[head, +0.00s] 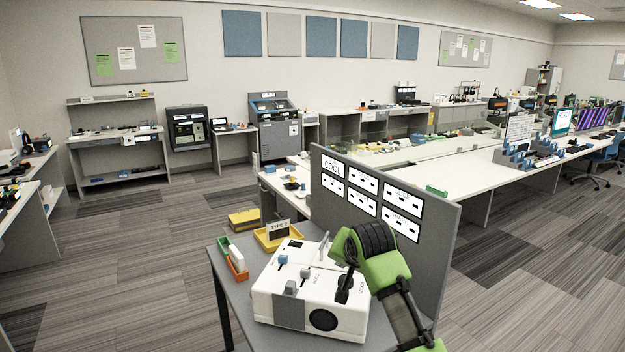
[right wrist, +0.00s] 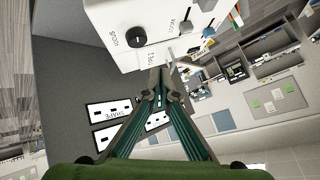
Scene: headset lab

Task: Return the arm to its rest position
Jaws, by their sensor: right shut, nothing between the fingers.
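My right arm (head: 387,275), green with black joints, comes in from the bottom right of the head view and bends over the right side of a white device (head: 270,290). In the right wrist view my right gripper (right wrist: 160,83) has its fingertips together with nothing between them. The tips point toward the white device (right wrist: 112,22), which has a black knob (right wrist: 137,38). I cannot tell from these views whether they touch it. My left gripper is not in view.
The device stands on a grey table (head: 222,262) with a tall grey panel (head: 440,235) close behind my arm. A yellow tray (head: 264,242) with a sign, and green and orange bins (head: 236,271), lie to the left. Open floor (head: 130,270) is farther left.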

